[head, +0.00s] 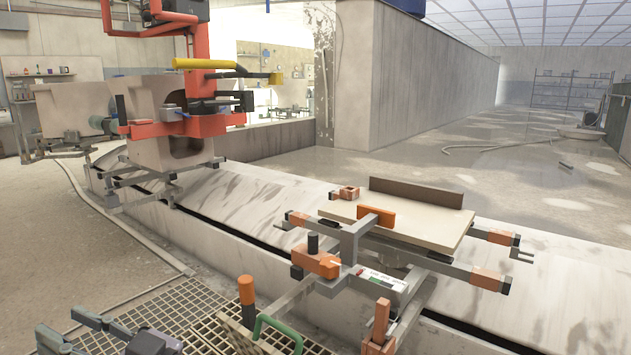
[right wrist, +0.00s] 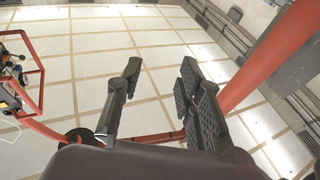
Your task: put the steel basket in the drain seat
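I cannot make out a steel basket or a drain seat in either view.
A floor grating (head: 182,306) lies at the bottom left. A long pale carousel bench (head: 250,200) crosses the middle, carrying a metal frame with a flat board (head: 425,222). A red-orange robot arm (head: 196,60) stands behind. Open floor (head: 490,165) lies at back right.

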